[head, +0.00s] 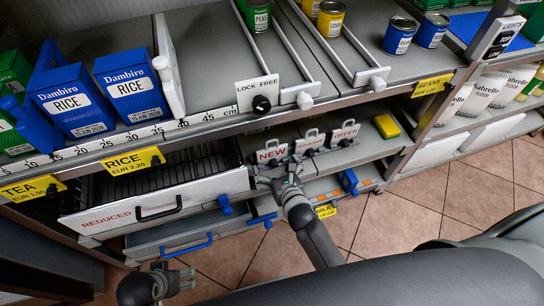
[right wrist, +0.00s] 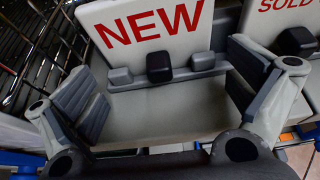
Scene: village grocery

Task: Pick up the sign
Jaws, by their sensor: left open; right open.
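Three small white signs with grips stand in a row on the lower shelf. The NEW sign (head: 270,153) is at the left, then one beginning SOLD (head: 309,140), then the OFFER sign (head: 345,131). My right gripper (head: 273,174) is open just in front of the NEW sign. In the right wrist view the NEW sign (right wrist: 150,22) is upright beyond the spread fingers (right wrist: 165,100), with its dark grip between them; I cannot tell whether they touch. The SOLD sign (right wrist: 280,16) is partly cut off. My left gripper (head: 172,279) is open and empty at the lower left.
A wire-bottomed drawer marked REDUCED (head: 150,200) stands open left of the signs. Rice boxes (head: 132,86) and cans (head: 331,18) stand on the shelf above. The tiled floor (head: 390,220) is clear at the right.

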